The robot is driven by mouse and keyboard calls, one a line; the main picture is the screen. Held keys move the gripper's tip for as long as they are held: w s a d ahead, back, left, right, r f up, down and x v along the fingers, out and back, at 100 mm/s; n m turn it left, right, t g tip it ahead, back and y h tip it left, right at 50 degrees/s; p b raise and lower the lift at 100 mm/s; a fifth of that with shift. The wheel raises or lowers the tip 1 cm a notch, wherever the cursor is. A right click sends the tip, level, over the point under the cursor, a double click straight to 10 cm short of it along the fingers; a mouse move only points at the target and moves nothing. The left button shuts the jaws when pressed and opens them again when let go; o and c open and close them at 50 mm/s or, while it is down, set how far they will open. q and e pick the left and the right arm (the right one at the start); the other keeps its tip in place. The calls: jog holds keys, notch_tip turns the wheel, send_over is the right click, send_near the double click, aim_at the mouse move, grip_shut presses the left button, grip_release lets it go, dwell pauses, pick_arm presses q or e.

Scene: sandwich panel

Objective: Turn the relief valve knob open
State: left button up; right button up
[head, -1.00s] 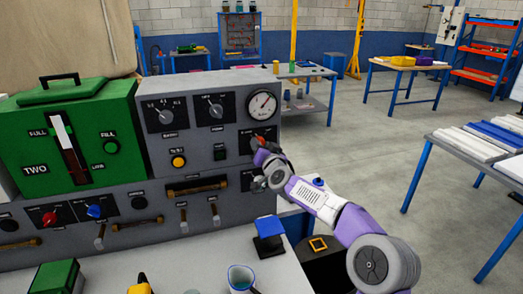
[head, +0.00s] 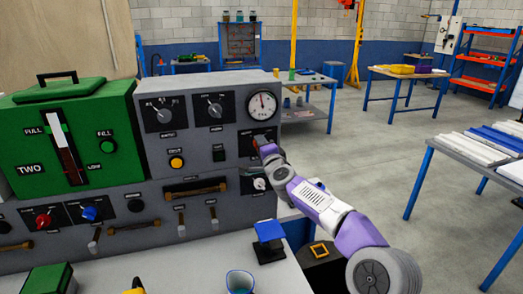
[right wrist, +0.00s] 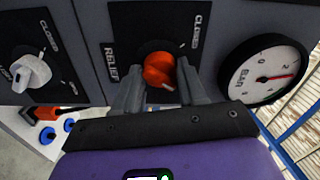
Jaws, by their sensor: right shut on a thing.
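The relief valve knob (right wrist: 158,68) is orange-red, on a black plate marked RELIEF and CLOSED in the right wrist view. A small white mark shows on its edge, turned away from the CLOSED label. My right gripper (right wrist: 157,76) is shut on the knob, one finger on each side. In the head view my right gripper (head: 266,150) reaches the panel below the gauge and mostly hides the knob. The round white pressure gauge (head: 262,106) has its needle nearly upright; it also shows in the right wrist view (right wrist: 263,74). My left gripper is not in view.
A white valve knob (head: 260,184) sits just below the relief plate. The grey panel (head: 235,200) carries other knobs, handles and switches, with a green tank (head: 100,110) at left.

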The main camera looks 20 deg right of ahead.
jog(key=shift+m, duration=1)
jog(key=o, duration=1.1)
jog(key=shift+c, duration=0.2)
jog(key=s+b, duration=0.2)
jog(key=s, duration=0.5)
jog(key=shift+s+d, duration=0.15)
jog(key=shift+s, duration=0.15)
